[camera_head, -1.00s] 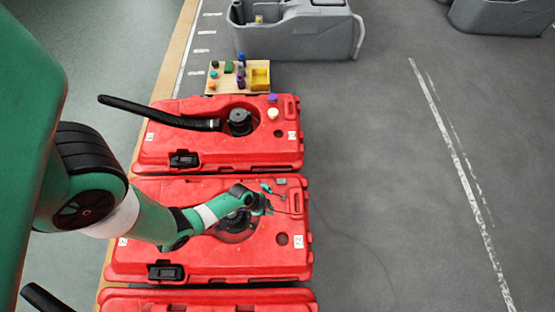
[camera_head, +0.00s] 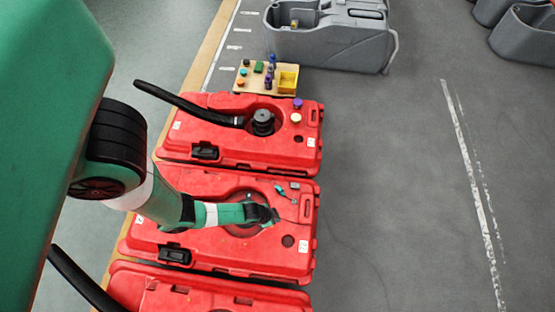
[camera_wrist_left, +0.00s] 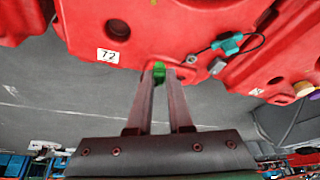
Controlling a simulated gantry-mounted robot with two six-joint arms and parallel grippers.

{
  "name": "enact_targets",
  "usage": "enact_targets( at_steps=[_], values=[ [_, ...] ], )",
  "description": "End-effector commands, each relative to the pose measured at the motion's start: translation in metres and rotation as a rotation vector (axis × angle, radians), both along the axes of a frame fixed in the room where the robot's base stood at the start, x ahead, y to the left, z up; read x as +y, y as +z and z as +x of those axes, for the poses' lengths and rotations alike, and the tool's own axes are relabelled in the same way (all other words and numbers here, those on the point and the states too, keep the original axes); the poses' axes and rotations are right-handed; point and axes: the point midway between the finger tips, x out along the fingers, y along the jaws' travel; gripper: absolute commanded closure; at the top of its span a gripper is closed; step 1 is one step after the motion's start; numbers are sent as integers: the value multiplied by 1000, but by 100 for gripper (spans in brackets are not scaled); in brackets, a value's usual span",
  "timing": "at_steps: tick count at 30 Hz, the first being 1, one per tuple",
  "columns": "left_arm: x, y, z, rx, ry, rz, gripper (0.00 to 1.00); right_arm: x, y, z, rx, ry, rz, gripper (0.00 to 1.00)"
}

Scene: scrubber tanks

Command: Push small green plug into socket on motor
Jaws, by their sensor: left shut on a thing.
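My left gripper (camera_head: 276,216) is over the right part of the middle red tank (camera_head: 200,250) in the head view. In the left wrist view its fingers (camera_wrist_left: 159,80) are shut on a small green plug (camera_wrist_left: 159,69), which shows at their tips against the red tank. The plug is apart from any socket that I can make out. The motor sits in the round recess (camera_head: 238,230) of the middle tank; my forearm hides most of it, and its socket is not visible. My right gripper is not in view.
A teal connector (camera_wrist_left: 228,43) on a thin black cable lies on the tank. The rear tank (camera_head: 230,155) carries a black motor cap (camera_head: 262,122) and hose. A wooden tray (camera_head: 245,85) of coloured parts stands behind. Open grey floor lies to the right.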

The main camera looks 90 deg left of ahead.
Motion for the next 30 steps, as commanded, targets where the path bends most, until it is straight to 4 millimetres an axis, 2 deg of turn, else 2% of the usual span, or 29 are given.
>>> enact_targets(
  at_steps=[8,12,30],
  values=[
    [5,0,-5,2,7,-2,100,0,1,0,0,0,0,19],
    [21,1,-23,2,18,-4,100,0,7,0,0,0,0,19],
    [84,-2,-87,0,17,-1,100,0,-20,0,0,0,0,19]
  ],
)
